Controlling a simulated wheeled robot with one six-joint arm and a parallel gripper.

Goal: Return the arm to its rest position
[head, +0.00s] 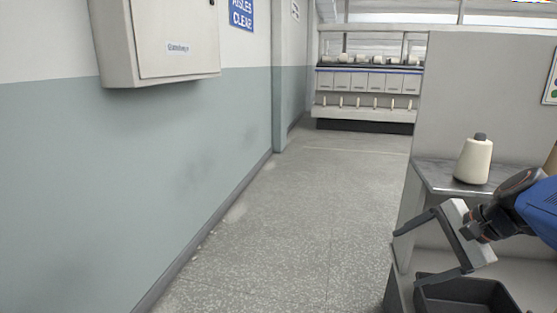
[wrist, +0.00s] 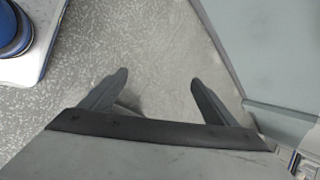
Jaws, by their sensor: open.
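My gripper (head: 418,246) shows at the right of the head view, at the end of my blue arm. Its two fingers are spread apart, point left, and hold nothing. In the wrist view my gripper (wrist: 158,84) also shows open, with only speckled floor between and beyond the fingers. In the head view it is in front of a grey shelf unit and above a dark tray.
A cream bobbin (head: 473,161) stands on the grey worktop (head: 437,176), behind my gripper. The dark tray (head: 468,298) is below. A wall cabinet (head: 165,40) hangs at left. A spinning machine (head: 367,85) stands far back. The aisle floor (head: 290,220) is clear.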

